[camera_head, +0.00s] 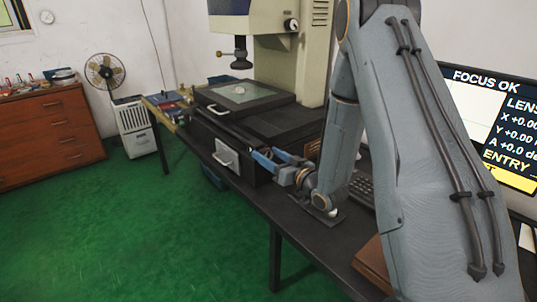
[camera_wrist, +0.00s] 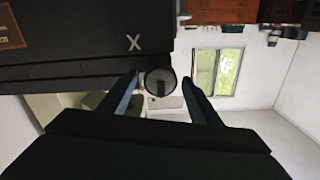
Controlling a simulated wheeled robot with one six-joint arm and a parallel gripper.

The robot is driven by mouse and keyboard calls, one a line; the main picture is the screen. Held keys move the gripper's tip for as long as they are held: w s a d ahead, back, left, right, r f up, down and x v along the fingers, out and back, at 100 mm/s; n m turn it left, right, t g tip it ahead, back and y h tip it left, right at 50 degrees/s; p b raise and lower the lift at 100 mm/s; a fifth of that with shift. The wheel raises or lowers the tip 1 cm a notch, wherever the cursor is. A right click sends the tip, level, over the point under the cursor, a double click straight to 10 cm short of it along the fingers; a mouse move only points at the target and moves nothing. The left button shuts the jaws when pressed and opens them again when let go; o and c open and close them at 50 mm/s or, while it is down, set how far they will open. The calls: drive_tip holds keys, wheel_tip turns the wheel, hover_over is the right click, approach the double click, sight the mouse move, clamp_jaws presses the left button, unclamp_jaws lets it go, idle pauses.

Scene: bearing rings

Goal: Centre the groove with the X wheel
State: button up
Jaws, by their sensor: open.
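The X wheel (camera_wrist: 160,82) is a dark round knob with a light rim in the wrist view, beside a white letter X on the dark machine body. My gripper (camera_wrist: 161,78) is open, with one finger on each side of the wheel and visible gaps between. In the head view my gripper (camera_head: 268,156) is at the front right of the measuring machine (camera_head: 262,122); I cannot make out the wheel there. A small pale part (camera_head: 241,91) lies on the glass stage (camera_head: 222,100) under the lens. Its groove is too small to see.
A keyboard (camera_head: 362,188) lies on the black bench (camera_head: 297,235).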

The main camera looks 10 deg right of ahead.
drive_tip(key=shift+w+a, duration=0.1)
drive_tip(key=shift+w, duration=0.2)
drive_tip(key=c, duration=1.1)
drive_tip(key=shift+o, duration=0.2)
drive_tip(key=shift+a+n+b, duration=0.1)
drive_tip(key=shift+n+b, duration=1.25)
drive_tip(key=shift+n, duration=1.85)
drive_tip(key=shift+s, duration=0.1)
drive_tip(key=o, duration=1.1)
drive_tip(key=shift+c, duration=0.2)
